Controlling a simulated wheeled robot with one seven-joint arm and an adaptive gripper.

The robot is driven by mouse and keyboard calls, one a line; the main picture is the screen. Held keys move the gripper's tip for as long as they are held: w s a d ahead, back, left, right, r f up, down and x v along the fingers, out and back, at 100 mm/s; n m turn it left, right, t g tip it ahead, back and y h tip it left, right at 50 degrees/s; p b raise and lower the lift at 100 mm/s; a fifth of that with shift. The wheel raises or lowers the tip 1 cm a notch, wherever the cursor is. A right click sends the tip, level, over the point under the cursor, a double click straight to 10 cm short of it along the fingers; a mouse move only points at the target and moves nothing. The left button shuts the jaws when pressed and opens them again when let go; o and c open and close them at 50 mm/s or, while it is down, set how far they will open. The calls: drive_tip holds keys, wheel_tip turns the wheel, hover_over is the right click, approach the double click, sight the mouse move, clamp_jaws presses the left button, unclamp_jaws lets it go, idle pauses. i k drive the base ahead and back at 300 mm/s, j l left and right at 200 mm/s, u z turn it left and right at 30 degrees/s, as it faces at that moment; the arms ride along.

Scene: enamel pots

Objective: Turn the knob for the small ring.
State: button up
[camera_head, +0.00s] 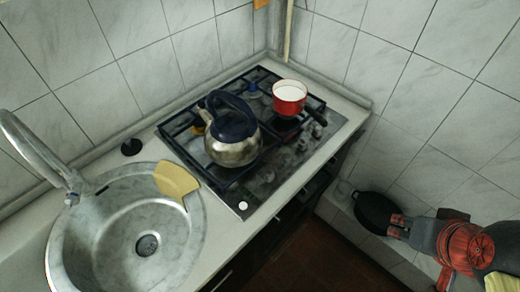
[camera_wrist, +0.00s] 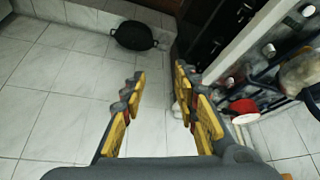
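The gas hob (camera_head: 335,122) is set in the counter, with a dark grate over it. Several small knobs (camera_head: 302,145) line its front edge; they are small and dim, and their settings cannot be read. In the wrist view, pale knobs (camera_wrist: 268,50) show along the hob's edge at upper right. I cannot tell which knob serves the small ring. A steel kettle (camera_head: 233,140) and a red pot (camera_head: 290,97) stand on the grate. My gripper (camera_wrist: 158,85) is open and empty, over the floor to the right of the hob in the head view, apart from the knobs.
A steel sink (camera_head: 75,262) with a tap and a yellow wedge-shaped piece (camera_head: 176,179) on its rim is at left. A black two-handled pan (camera_head: 375,212) stands low by the tiled wall. It also shows in the wrist view (camera_wrist: 134,36). Tiled walls close the back and right.

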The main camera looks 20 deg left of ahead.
sight(301, 147)
drive_tip(key=u, duration=0.8)
drive_tip(key=i+j+z, duration=0.2)
drive_tip(key=j, duration=0.15)
drive_tip(key=j+z, duration=0.2)
drive_tip(key=k+j, duration=0.05)
drive_tip(key=j, duration=0.05)
